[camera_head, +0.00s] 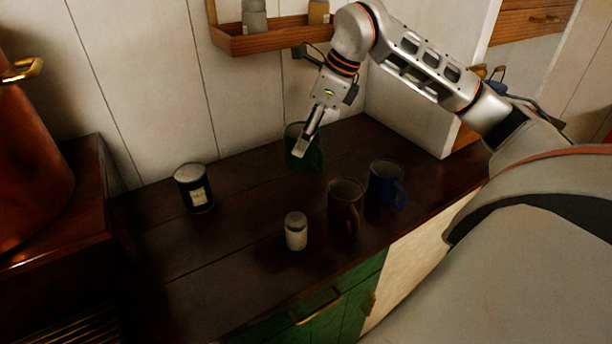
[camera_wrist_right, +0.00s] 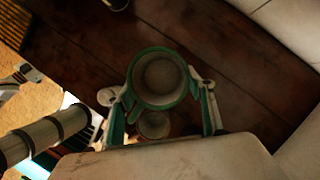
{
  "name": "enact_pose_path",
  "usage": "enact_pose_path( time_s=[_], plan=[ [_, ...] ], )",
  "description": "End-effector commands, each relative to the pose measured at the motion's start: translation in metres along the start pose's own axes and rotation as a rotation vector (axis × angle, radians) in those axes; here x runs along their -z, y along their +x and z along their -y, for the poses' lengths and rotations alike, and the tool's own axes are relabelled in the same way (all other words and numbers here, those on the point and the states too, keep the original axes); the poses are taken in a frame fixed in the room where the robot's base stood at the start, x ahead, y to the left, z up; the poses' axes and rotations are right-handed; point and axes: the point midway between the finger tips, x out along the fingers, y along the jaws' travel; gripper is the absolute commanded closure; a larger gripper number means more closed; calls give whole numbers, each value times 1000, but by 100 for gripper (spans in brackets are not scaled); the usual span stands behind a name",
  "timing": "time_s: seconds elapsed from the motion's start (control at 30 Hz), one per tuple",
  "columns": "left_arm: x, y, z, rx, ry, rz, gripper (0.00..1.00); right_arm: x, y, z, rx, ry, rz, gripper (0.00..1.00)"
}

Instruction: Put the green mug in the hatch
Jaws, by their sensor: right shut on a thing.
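The green mug (camera_head: 315,158) is at the back of the dark wooden counter in the head view, partly covered by my right gripper (camera_head: 302,148). In the right wrist view the green mug (camera_wrist_right: 186,88) shows from above, its round opening towards the camera, between the two fingers. My right gripper is shut on it. I cannot tell whether its base is clear of the counter. My left gripper is not in view. I cannot pick out the hatch with certainty.
On the counter (camera_head: 235,240) stand a brown mug (camera_head: 345,203), a blue mug (camera_head: 384,186), a white jar (camera_head: 296,232) and a black tin (camera_head: 194,190). A wooden wall shelf (camera_head: 270,40) with jars hangs above. The counter's left front is clear.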

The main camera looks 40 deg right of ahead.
Motion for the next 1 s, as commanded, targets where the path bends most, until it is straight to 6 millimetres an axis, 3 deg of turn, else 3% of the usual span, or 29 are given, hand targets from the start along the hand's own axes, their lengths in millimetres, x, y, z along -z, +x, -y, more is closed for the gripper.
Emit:
enact_pose_path(
  time_s=[0.1, 0.3, 0.5, 0.73, 1.0],
  plan=[
    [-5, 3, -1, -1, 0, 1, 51, 12, 28, -1, -3, 2, -4, 77],
    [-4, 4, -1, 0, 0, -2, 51, 23, 57, 0, -2, 1, 0, 77],
    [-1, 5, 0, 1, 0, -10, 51, 28, 68, 0, 0, 0, 1, 77],
    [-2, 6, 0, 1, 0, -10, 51, 40, 96, 0, -2, 0, 1, 77],
    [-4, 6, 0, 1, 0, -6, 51, 41, 99, 1, 1, 0, 2, 77]
  ],
)
